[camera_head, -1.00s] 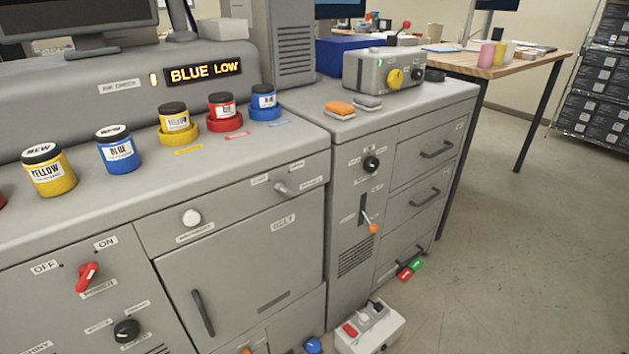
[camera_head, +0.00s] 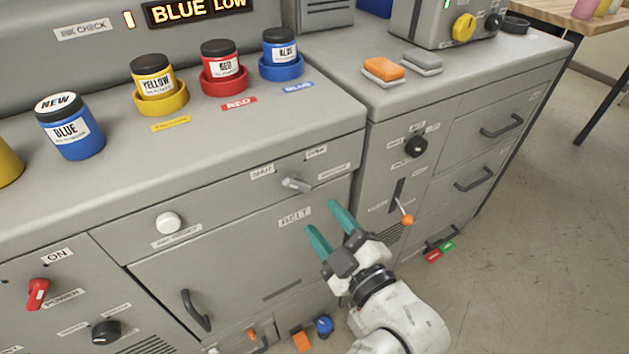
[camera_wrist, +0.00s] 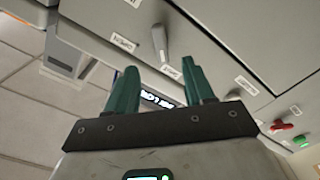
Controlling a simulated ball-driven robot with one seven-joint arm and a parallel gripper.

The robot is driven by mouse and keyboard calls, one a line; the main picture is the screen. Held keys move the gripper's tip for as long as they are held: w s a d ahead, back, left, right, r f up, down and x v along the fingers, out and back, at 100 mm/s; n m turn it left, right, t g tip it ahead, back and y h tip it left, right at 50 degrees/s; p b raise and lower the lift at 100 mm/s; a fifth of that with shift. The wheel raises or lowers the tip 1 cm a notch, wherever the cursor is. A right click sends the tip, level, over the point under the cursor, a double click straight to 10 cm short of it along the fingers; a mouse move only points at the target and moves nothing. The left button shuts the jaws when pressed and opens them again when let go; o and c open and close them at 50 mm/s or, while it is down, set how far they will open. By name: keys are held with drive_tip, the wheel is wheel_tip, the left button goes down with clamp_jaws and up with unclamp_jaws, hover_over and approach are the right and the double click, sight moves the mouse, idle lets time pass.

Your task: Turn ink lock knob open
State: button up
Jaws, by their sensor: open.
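The ink lock knob (camera_head: 297,184) is a small grey lever handle on the upper front panel of the grey cabinet. Small labels sit to its left, above it and to its right. In the wrist view the knob (camera_wrist: 159,43) shows just beyond the fingertips, near the top middle. My gripper (camera_head: 323,218) has teal fingers, spread open and empty, below and a little right of the knob, apart from it. My gripper also shows in the wrist view (camera_wrist: 160,70).
A white knob (camera_head: 168,223) is left on the same panel, above a door with a dark handle (camera_head: 196,310). An orange-tipped lever (camera_head: 407,219) and black knob (camera_head: 416,146) are on the right cabinet. Ink jars, including a blue one (camera_head: 279,48), stand on top.

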sight(300, 188)
drive_tip(key=p+x, duration=0.2)
drive_tip(key=x, duration=0.7)
drive_tip(key=shift+w+a, duration=0.1)
drive_tip(key=shift+a, duration=0.1)
drive_tip(key=shift+c, duration=0.4)
clamp_jaws()
